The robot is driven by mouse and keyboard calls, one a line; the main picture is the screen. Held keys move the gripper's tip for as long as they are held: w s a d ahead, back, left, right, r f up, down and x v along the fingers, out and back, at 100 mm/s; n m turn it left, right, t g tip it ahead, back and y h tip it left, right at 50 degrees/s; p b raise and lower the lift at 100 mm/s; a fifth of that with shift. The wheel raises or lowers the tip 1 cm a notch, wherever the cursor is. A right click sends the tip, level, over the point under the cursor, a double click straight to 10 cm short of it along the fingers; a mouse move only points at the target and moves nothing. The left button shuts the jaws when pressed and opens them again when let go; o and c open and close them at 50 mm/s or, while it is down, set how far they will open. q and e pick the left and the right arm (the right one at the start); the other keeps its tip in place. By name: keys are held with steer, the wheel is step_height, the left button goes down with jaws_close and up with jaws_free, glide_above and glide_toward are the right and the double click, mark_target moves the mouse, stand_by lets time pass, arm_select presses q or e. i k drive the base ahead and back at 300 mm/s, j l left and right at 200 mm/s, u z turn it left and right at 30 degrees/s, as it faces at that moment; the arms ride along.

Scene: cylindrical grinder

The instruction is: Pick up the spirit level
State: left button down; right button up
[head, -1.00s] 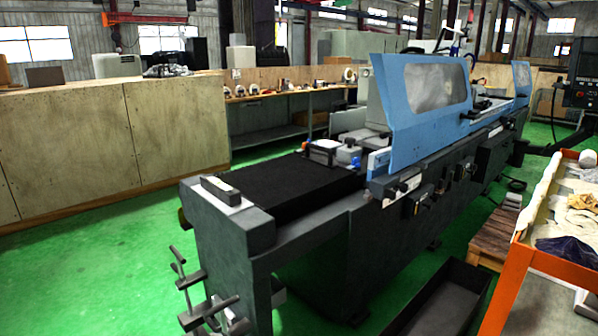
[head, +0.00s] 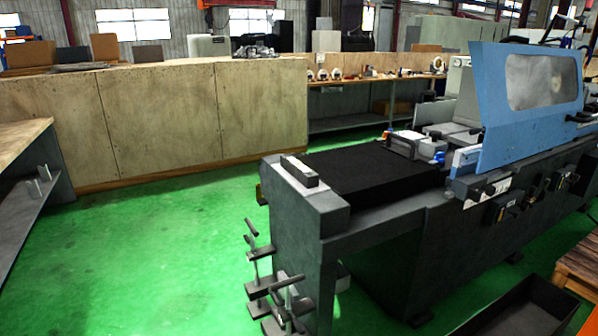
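A short bar-shaped block, dark with a pale edge, looks like the spirit level (head: 299,171). It lies flat on the light top plate (head: 322,195) at the near end of the grinder. Nothing touches it from above, and its markings are too small to read. Neither of my grippers shows in the head view.
The grinder's black bed cover (head: 375,172) runs back from the plate toward the blue guard (head: 530,90). Stands with handles (head: 272,285) are on the floor at its near end. A dark bin (head: 520,308) lies at lower right. Green floor (head: 150,250) is clear at left.

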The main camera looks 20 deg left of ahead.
mark_target(305, 177)
steer(key=i+l+u, duration=0.1)
steer(key=i, duration=0.35)
steer(key=i+l, duration=0.1)
steer(key=i, duration=0.35)
steer(key=u, duration=0.05)
